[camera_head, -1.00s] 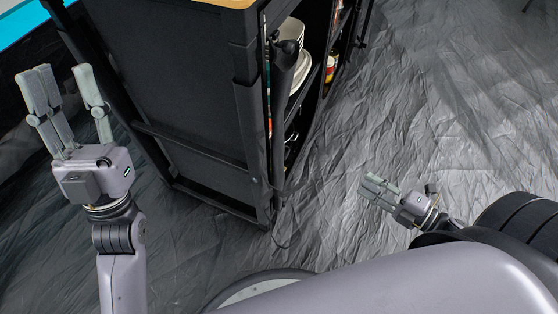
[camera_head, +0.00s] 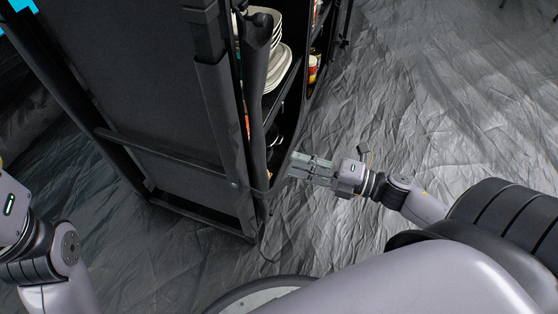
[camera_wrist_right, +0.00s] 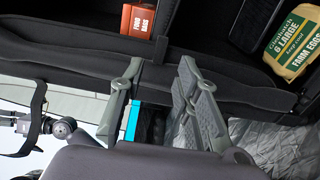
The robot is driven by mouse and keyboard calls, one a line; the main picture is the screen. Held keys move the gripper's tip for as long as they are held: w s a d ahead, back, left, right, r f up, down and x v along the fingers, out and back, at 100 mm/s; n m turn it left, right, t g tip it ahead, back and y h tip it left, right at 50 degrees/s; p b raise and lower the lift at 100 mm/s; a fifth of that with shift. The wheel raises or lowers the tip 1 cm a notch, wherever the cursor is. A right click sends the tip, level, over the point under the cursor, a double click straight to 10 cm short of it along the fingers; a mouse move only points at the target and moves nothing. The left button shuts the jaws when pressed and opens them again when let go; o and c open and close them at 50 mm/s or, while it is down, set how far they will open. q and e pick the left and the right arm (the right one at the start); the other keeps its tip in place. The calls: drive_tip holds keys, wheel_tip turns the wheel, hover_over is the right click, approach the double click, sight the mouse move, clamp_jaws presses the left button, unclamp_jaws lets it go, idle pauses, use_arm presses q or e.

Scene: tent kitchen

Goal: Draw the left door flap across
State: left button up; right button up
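The left door flap (camera_head: 256,90) looks like a dark rolled length of fabric hanging along the near front edge of the black kitchen unit (camera_head: 130,80). In the right wrist view a dark fabric roll (camera_wrist_right: 225,72), apparently this flap, runs across behind my fingers. My right gripper (camera_head: 297,166) is low, just right of the flap's lower end. In the right wrist view its fingers (camera_wrist_right: 160,70) are spread with a clear gap. I cannot tell whether they touch the flap. Only the body of my left gripper shows at the left edge; its fingers are out of frame.
Shelves inside the open unit hold stacked white plates (camera_head: 273,62) and cans (camera_head: 313,66). The right wrist view shows an orange food bags box (camera_wrist_right: 138,21) and an egg carton (camera_wrist_right: 294,42). The crinkled grey floor (camera_head: 430,100) is clear to the right.

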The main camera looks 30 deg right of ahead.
sight(271, 155)
drive_tip(key=b+x, duration=0.1)
drive_tip(key=x, duration=0.4)
drive_tip(key=shift+w+a, duration=0.25)
drive_tip(key=shift+w, duration=0.05)
drive_tip(key=shift+c, duration=0.2)
clamp_jaws()
idle(0.4)
